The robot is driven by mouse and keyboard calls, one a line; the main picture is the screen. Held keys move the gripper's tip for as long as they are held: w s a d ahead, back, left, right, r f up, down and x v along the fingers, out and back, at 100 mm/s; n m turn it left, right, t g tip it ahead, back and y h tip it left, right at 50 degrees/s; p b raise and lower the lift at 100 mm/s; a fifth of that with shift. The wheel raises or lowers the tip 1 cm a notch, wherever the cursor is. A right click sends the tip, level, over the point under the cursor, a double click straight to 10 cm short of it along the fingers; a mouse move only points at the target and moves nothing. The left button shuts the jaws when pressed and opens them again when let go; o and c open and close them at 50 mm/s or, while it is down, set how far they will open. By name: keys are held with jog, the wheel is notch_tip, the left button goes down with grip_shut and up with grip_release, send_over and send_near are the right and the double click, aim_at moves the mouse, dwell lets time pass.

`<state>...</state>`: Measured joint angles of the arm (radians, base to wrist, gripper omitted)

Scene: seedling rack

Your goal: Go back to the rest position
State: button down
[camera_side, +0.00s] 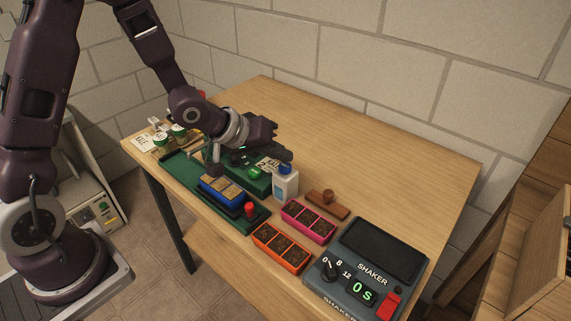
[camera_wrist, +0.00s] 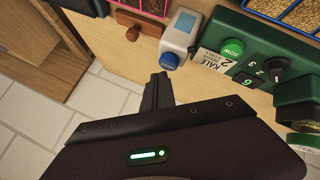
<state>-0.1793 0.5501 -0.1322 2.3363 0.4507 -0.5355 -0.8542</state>
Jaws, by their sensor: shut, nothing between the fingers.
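My gripper (camera_wrist: 160,90) is shut and empty. In the side view my gripper (camera_side: 288,157) is over the back part of the wooden table (camera_side: 400,165), close above and behind the green seeder box (camera_side: 258,184) and the white bottle with a blue cap (camera_side: 286,186). In the wrist view its fingers are pressed together and point toward the blue cap (camera_wrist: 171,61). The green box (camera_wrist: 260,45) with its green SOW button (camera_wrist: 232,48) and a KALE 2 label (camera_wrist: 212,61) lies to the right of them. I cannot tell if the fingertips touch anything.
A blue tray (camera_side: 222,191), a pink tray (camera_side: 308,221) and an orange tray (camera_side: 280,248) stand along the front. A wooden tamper (camera_side: 327,204) lies behind the pink tray. A shaker (camera_side: 365,265) reads 0 S at the right. The table's back right is clear.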

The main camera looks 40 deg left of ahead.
jog(key=shift+f, duration=0.45)
dwell(0.4)
jog(key=shift+r, duration=0.5)
jog(key=shift+r, duration=0.1)
notch_tip(320, 180, up, 6)
jog(key=shift+f, duration=0.1)
dwell(0.7)
